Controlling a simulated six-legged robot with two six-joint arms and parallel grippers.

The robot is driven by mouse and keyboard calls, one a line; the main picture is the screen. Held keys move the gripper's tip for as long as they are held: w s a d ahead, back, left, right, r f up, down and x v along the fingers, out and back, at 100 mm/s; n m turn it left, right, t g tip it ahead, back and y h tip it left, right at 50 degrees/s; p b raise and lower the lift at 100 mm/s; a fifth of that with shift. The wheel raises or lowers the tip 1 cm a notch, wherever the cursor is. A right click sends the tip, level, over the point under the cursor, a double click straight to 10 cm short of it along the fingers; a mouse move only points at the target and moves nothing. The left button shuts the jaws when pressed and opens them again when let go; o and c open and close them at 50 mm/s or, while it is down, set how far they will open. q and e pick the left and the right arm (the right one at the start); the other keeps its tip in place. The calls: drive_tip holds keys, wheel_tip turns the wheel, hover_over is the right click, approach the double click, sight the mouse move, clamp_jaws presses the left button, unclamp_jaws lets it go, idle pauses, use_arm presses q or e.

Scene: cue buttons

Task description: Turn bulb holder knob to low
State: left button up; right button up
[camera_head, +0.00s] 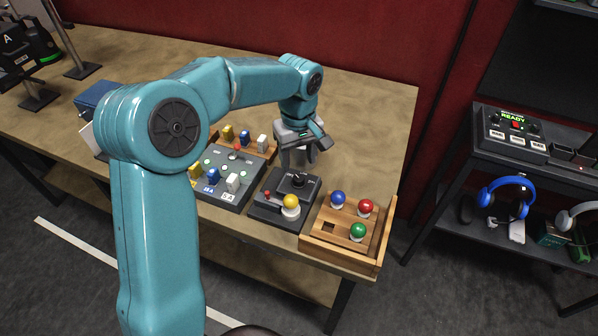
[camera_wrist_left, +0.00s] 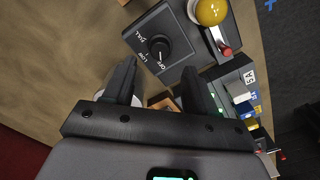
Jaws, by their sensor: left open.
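The bulb holder (camera_head: 270,212) is a dark box on the table with a yellow bulb (camera_head: 291,201) and a red-tipped lever (camera_head: 267,196). Its round black knob (camera_head: 299,179) is at the far end. In the left wrist view the knob (camera_wrist_left: 160,48) sits beside printed OFF, LOW and FULL marks; its pointer appears to be toward OFF, though this is small. My left gripper (camera_head: 298,160) is open and empty just above and behind the knob. In the wrist view its two fingers (camera_wrist_left: 158,72) point toward the knob, apart from it. My right gripper is not in view.
A wooden tray (camera_head: 338,251) with blue, red and green bulbs stands right of the holder. A dark panel (camera_head: 226,198) with coloured blocks is on its left. A rack with a READY box (camera_head: 511,131) and headphones (camera_head: 507,190) stands at the right. The table's back right is clear.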

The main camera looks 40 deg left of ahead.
sight(299, 178)
use_arm(q)
wheel_tip(299, 178, down, 6)
drive_tip(key=shift+d+r, duration=0.1)
drive_tip(key=shift+r, duration=0.05)
drive_tip(key=shift+s, duration=0.1)
drive_tip(key=shift+d+r, duration=0.1)
drive_tip(key=c, duration=1.1)
